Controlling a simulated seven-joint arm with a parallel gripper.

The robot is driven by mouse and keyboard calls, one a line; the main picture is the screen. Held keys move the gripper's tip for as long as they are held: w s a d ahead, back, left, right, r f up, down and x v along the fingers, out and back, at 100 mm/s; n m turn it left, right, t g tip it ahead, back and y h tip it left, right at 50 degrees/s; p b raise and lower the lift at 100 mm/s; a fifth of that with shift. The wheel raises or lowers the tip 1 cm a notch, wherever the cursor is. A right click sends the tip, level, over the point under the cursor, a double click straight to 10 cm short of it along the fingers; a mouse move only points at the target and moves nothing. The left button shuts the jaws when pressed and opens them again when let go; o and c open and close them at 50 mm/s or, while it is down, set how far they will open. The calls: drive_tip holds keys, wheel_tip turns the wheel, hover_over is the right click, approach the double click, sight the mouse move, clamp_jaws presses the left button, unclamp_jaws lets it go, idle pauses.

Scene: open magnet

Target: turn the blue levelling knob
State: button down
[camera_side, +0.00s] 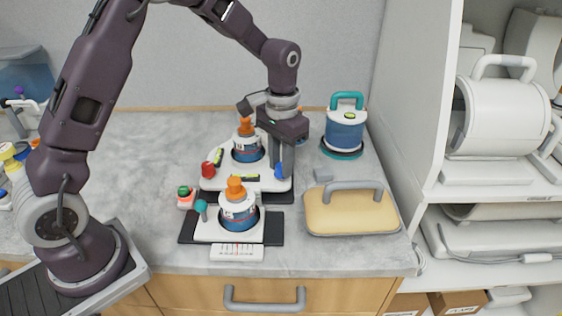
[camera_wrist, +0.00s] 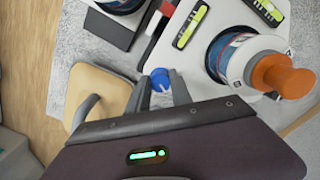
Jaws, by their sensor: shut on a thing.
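The blue levelling knob (camera_side: 281,172) sits at the right front corner of a white base plate (camera_side: 225,181) on the counter. In the wrist view the knob (camera_wrist: 160,80) lies between the fingertips of my gripper (camera_wrist: 160,92). My gripper (camera_side: 281,160) points down over that corner and is shut on the knob, which its fingers partly hide in the side view. The plate also carries a red knob (camera_side: 208,169) at its left, yellow-green level vials (camera_wrist: 188,28), and a blue coil with an orange cap (camera_side: 246,127).
A second unit with an orange-capped coil (camera_side: 238,207) stands in front on a dark mat. A tan padded box with a grey handle (camera_side: 350,210) lies to the right. A blue canister with a teal handle (camera_side: 346,130) stands behind it. White shelving (camera_side: 415,110) bounds the right.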

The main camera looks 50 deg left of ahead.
drive_tip(key=c, duration=1.1)
unclamp_jaws()
drive_tip(key=shift+c, duration=0.2)
drive_tip(key=shift+r, duration=0.1)
wheel_tip(320, 180, up, 7)
drive_tip(key=shift+w+f, duration=0.1)
drive_tip(key=shift+f, duration=0.05)
